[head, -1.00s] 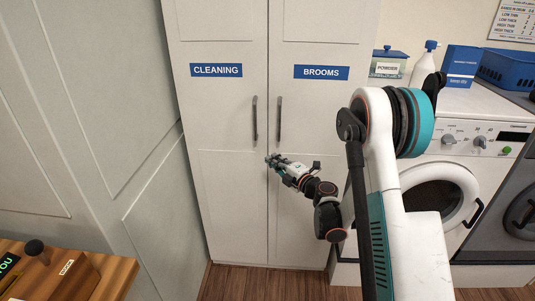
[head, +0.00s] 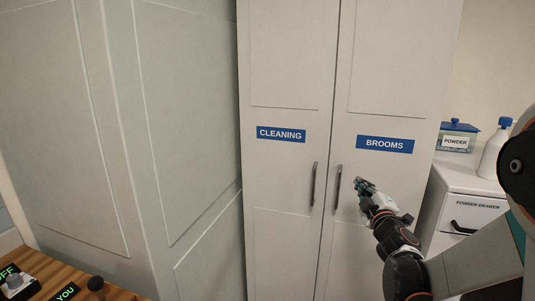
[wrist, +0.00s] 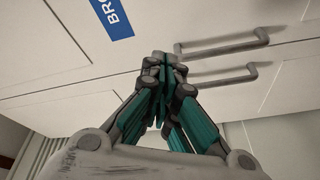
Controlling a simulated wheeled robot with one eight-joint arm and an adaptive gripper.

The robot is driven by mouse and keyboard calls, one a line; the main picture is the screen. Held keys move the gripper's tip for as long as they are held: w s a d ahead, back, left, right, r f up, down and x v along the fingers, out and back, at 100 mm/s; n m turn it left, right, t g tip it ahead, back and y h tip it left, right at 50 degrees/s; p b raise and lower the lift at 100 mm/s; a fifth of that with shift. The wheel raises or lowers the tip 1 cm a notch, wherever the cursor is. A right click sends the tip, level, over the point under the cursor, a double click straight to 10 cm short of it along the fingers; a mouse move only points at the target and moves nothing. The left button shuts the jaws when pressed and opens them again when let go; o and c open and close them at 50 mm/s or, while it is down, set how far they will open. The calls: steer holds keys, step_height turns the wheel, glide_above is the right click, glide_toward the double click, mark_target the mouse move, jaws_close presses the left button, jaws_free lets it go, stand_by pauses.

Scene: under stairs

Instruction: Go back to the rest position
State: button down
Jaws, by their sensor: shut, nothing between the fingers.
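My gripper (head: 360,182) is shut and empty. In the head view it is in front of the right door of the tall white cupboard (head: 285,85), just right of the door handles. In the wrist view the closed fingertips (wrist: 162,60) appear near the two grey handles (wrist: 225,45). I cannot tell from the pictures how far they are from the door, and I see nothing held. Both cupboard doors look closed. The left door bears a "CLEANING" label (head: 281,134) and the right one a "BROOMS" label (head: 385,144).
A white washing machine with a powder drawer (head: 478,207) stands right of the cupboard. A blue-lidded powder box (head: 456,137) and a white bottle (head: 495,150) stand on it. A wooden surface (head: 75,270) is at the lower left. A panelled wall (head: 180,120) runs along the left.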

steer(key=s+d+r+m+g+h, duration=0.1)
steer(key=s+r+m+g+h, duration=0.25)
steer(key=s+m, duration=0.65)
steer(key=s+a+f+g+y, duration=0.1)
steer(key=s+a+f+g, duration=0.1)
steer(key=s, duration=0.7)
steer(key=s+a+f+m+g+y, duration=0.1)
steer(key=s+a+f+g, duration=0.2)
steer(key=s, duration=0.6)
steer(key=s+a+f+m+g+y, duration=0.1)
steer(key=s+a+f+g+y, duration=0.1)
steer(key=s+a+f, duration=0.3)
steer(key=s+g, duration=0.1)
steer(key=s, duration=0.3)
steer(key=shift+a+f, duration=0.2)
steer(key=shift+f, duration=0.15)
